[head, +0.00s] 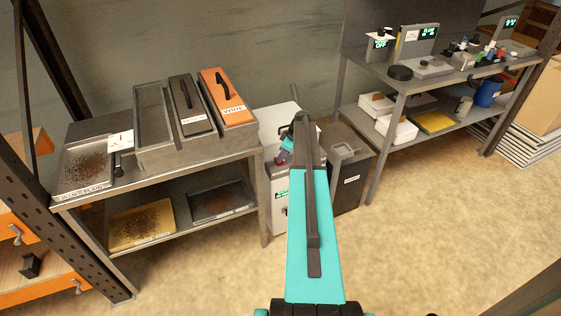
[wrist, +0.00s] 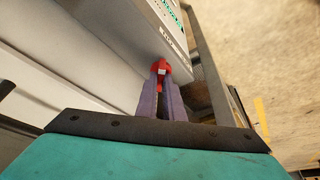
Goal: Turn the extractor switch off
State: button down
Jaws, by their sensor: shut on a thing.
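The extractor is a pale box-shaped unit (head: 280,210) standing between the two benches in the head view, partly hidden behind my arm. In the wrist view its light front panel (wrist: 115,40) fills the upper left, with a green display near the top. A red switch (wrist: 161,69) sits on the panel near its labelled edge. My gripper (wrist: 166,88) is shut on the red switch, its two purple fingers close together at it. In the head view my gripper (head: 284,158) is at the unit's front, mostly hidden by my arm.
A dark bin (head: 350,180) stands right of the unit. The left bench (head: 190,160) carries a debris tray (head: 114,150) and lidded boxes. The right bench (head: 400,85) holds small devices and bottles. The floor in front is clear.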

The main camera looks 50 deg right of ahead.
jog(key=n, duration=0.1)
jog(key=n+y+b, duration=0.1)
jog(key=n, duration=0.1)
jog(key=n+g+b, duration=0.1)
jog(key=shift+w+d+f+n, duration=0.1)
jog(key=shift+w+d+n, duration=0.1)
jog(key=shift+w+n, duration=0.1)
jog(key=n, duration=0.2)
jog(key=n+g+y+b, duration=0.1)
jog(key=n, duration=0.1)
jog(key=shift+n+g, duration=0.3)
jog(key=c, duration=1.9)
grip_release()
jog(key=shift+o, duration=0.2)
jog(key=v, duration=1.4)
jog(key=shift+d+b, duration=0.2)
jog(key=shift+b, duration=0.25)
jog(key=shift+s+f, duration=0.1)
jog(key=shift+s, duration=0.05)
